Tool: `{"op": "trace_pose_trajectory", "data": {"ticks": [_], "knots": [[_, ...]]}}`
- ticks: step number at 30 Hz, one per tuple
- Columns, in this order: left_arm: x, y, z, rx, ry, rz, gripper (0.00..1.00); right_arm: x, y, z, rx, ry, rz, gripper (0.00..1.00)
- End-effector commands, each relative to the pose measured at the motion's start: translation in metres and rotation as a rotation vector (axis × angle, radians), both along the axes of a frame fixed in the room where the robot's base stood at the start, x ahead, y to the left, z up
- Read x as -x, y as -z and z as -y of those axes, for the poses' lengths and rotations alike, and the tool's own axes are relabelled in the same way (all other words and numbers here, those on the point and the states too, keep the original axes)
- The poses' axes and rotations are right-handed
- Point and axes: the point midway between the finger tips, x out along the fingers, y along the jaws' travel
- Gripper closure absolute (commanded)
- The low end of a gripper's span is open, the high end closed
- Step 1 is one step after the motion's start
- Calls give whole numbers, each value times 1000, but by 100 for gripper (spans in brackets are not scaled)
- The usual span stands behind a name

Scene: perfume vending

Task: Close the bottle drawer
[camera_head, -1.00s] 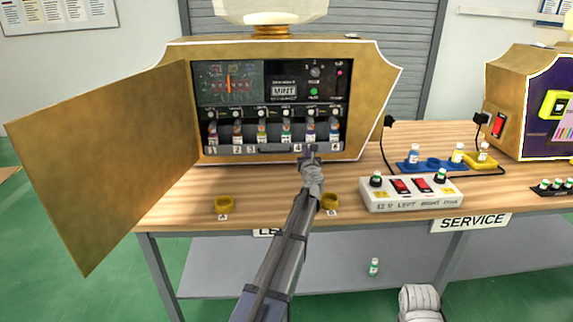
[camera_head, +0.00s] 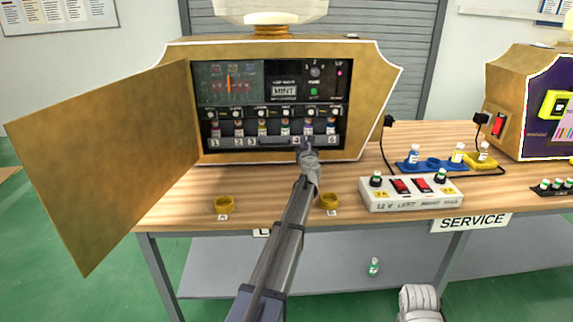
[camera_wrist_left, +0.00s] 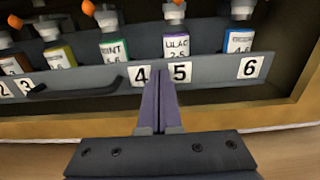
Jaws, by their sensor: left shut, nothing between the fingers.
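The bottle drawer (camera_head: 320,141) sits low in the open dispenser cabinet (camera_head: 370,100). Its grey front carries number labels 1 to 6 and a dark handle (camera_wrist_left: 75,88). A row of small bottles (camera_head: 262,128) stands in it, upright under the nozzles. In the left wrist view the drawer front (camera_wrist_left: 215,73) spans the picture. My left gripper (camera_head: 304,147) is shut and empty. Its fingertips (camera_wrist_left: 158,82) are at the drawer front by labels 4 and 5, right of the handle, and appear to touch it.
The cabinet door (camera_head: 105,160) stands wide open at the left. Yellow rings A (camera_head: 224,204) and B (camera_head: 329,201) sit on the wooden table (camera_head: 270,185). A white switch box (camera_head: 410,197) and blue bottle tray (camera_head: 425,165) stand at the right.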

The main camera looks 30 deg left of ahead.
Motion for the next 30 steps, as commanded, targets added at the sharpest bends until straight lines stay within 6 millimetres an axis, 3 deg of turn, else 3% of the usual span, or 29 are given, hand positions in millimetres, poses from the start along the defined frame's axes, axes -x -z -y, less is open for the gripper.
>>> {"op": "trace_pose_trajectory", "data": {"ticks": [2,14,30], "knots": [[-7,0,-4,0,-1,0,100,0,0,0,0,0,0,100],[-1,0,-1,0,0,0,100,0,0,0,0,0,0,100],[50,0,30,0,1,0,100,0,0,0,0,0,0,100]]}}
